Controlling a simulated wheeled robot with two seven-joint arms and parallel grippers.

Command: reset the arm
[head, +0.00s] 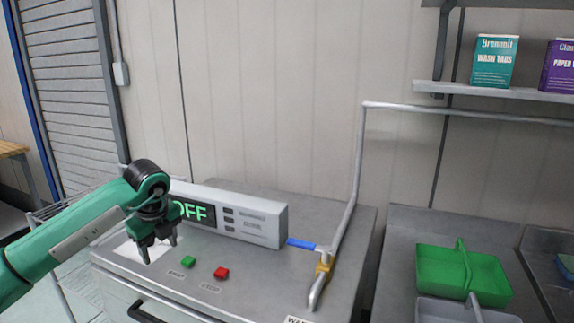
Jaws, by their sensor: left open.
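My left arm, green with a black wrist, comes in from the left. My left gripper (160,253) is open and empty, pointing down above the left part of the metal machine top (260,280). It is left of the green button (188,261) and the red button (221,272), and looks apart from both. Behind it stands a grey control box (262,222) with a display whose visible green letters read "OFF"; my wrist is in front of the display's left end. My right gripper is not in view.
A bent grey pipe (354,180) with a blue handle (302,244) rises right of the control box. A green caddy (462,273) stands on the right counter (398,235). A shelf (520,93) holds a teal box (494,61) and a purple box (560,67). Air above the machine's middle is free.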

